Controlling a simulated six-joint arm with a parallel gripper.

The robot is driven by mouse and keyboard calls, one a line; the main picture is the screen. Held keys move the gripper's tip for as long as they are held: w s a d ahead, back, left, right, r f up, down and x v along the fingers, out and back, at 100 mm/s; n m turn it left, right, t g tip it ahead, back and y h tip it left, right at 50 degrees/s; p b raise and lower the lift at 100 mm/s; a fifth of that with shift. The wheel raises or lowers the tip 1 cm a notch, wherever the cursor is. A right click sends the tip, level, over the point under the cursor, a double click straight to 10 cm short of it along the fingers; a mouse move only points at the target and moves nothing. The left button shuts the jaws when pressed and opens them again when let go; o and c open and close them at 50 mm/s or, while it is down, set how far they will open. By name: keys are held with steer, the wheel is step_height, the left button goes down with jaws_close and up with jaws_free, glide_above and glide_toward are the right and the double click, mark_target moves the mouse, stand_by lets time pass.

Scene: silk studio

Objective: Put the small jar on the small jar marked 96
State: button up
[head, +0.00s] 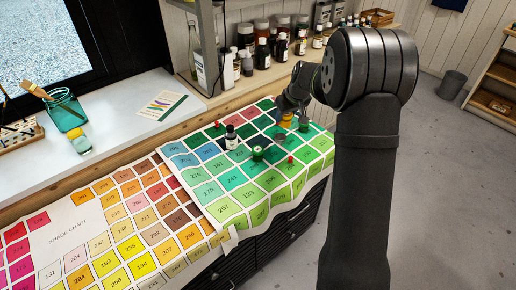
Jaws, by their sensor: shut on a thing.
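My gripper (294,116) is low over the far right part of the green shade chart (236,208), partly hidden by my own arm. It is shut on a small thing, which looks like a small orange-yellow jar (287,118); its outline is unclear. A dark bottle with a white label (231,138) stands further left. I cannot read the number 96 on any square or jar.
Small red pieces (290,159) lie about the chart. Several dark bottles (263,53) line the back shelf. A teal glass jar with a brush (66,110) stands on the white sill at left. The orange and brown chart (110,238) at front left is clear.

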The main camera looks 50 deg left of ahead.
steer(key=s+d+r, duration=0.1)
steer(key=s+d, duration=0.2)
steer(key=d, duration=0.2)
glide_above(258, 149)
step_height(258, 149, down, 7)
steer(key=shift+a, duration=0.1)
steer(key=shift+f, duration=1.9)
steer(key=shift+f, duration=0.15)
steer(key=o, duration=1)
